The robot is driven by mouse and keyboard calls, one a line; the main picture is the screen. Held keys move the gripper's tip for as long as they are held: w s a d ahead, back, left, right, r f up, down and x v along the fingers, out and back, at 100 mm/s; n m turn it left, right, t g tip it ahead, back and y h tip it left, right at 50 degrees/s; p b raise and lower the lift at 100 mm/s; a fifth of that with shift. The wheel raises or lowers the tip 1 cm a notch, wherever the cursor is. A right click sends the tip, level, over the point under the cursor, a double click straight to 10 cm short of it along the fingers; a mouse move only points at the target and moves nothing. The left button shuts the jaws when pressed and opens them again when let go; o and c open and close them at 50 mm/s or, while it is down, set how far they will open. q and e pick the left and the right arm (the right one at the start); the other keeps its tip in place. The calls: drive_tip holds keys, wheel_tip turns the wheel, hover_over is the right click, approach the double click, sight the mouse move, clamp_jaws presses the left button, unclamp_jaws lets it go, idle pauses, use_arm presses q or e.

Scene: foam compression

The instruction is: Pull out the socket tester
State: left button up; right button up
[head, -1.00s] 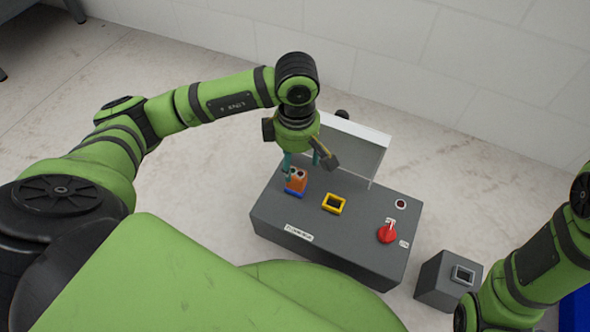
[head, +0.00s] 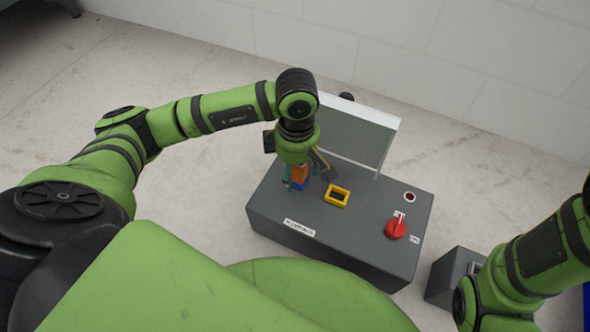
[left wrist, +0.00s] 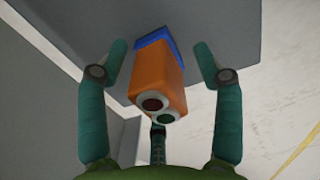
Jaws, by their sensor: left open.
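The socket tester (head: 299,174) is an orange block with a blue base. It stands on the top of the grey box (head: 350,232), at its left side. My left gripper (head: 306,182) points down over it with its fingers open, one on each side. In the left wrist view the tester (left wrist: 158,82) lies between the two teal fingers (left wrist: 161,62), with a visible gap on both sides. Two round lights show on its near end. My right arm shows at the lower right, but its gripper is out of the picture.
A yellow-framed socket (head: 337,196) is right of the tester. A red knob (head: 396,229) and a small round light (head: 410,197) are further right. An upright panel (head: 356,138) stands behind. A small grey box (head: 444,280) stands on the floor beside my right arm.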

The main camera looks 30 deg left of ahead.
idle(0.9)
use_arm(q)
drive_tip(key=c, duration=1.3)
drive_tip(key=shift+s, duration=0.1)
clamp_jaws()
drive_tip(key=shift+r, duration=0.2)
drive_tip(key=shift+s+r+p, duration=0.1)
drive_tip(key=shift+r+p, duration=0.65)
drive_tip(key=shift+w+r+p, duration=0.2)
drive_tip(key=shift+r+p, duration=1.3)
drive_tip(key=shift+r, duration=0.6)
